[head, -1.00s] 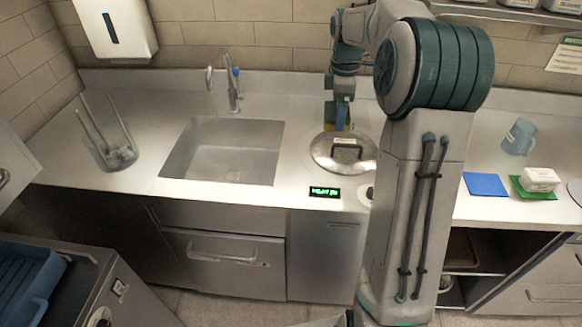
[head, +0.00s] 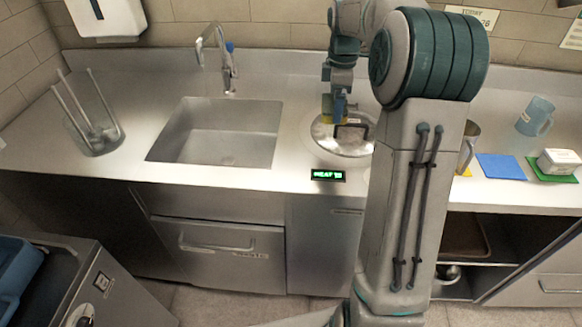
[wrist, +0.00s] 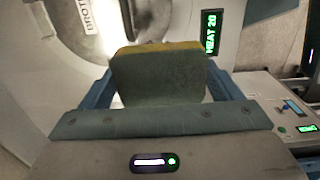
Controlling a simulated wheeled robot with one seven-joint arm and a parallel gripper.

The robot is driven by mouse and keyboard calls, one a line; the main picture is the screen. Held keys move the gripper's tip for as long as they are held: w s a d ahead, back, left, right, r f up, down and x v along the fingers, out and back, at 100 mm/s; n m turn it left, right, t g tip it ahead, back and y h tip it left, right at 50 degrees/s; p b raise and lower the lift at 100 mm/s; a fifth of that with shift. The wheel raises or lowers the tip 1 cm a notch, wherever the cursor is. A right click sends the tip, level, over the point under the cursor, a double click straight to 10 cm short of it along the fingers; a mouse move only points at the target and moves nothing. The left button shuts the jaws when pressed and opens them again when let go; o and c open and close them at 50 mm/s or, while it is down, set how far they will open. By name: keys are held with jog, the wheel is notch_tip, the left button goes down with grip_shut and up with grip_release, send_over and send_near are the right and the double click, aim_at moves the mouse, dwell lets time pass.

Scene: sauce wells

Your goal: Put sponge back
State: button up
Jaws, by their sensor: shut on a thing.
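The sponge (wrist: 160,78), dark green with a yellow layer along its far edge, is held between the blue fingers of my gripper (wrist: 160,90) in the wrist view. In the head view my gripper (head: 338,108) points down above the back part of a round steel lid (head: 326,138). A bit of the sponge's yellow (head: 326,103) shows beside the fingers. Whether the sponge touches the lid cannot be told. The lid, with a label reading "BROT…", also shows in the wrist view.
A sink (head: 220,135) with a tap lies left of the lid. A display (head: 328,175) sits at the counter's front. A clear container (head: 95,135) with utensils stands far left. To the right are a blue mat (head: 501,167), a green mat (head: 540,172) bearing a white tub (head: 560,161), and a blue jug (head: 536,117).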

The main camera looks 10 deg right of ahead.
notch_tip(320, 180, down, 2)
jog(key=shift+f+b, duration=0.1)
jog(key=shift+b, duration=0.4)
jog(key=shift+a+f, duration=0.1)
jog(key=shift+a, duration=0.15)
jog(key=a+f, duration=0.2)
jog(key=a, duration=0.1)
jog(key=a+f, duration=0.2)
jog(key=a, duration=0.2)
jog(key=a+f, duration=0.2)
jog(key=a, duration=0.2)
jog(key=shift+s+a+f+p, duration=0.1)
jog(key=shift+s+f+p, duration=0.2)
jog(key=shift+p, duration=0.1)
jog(key=shift+f, duration=2.05)
jog(key=shift+f, duration=0.1)
jog(key=o, duration=0.8)
notch_tip(320, 180, up, 12)
jog(key=s+m+t, duration=0.1)
jog(key=s+m, duration=0.4)
jog(key=s, duration=0.4)
jog(key=s+f+m+t, duration=0.1)
jog(key=s+m, duration=0.3)
jog(key=s, duration=0.5)
jog(key=s+m+t, duration=0.1)
jog(key=s+m, duration=0.4)
jog(key=s, duration=0.4)
jog(key=shift+s+a+f+m, duration=0.15)
jog(key=shift+s+f+m, duration=0.1)
jog(key=shift+f+m, duration=0.05)
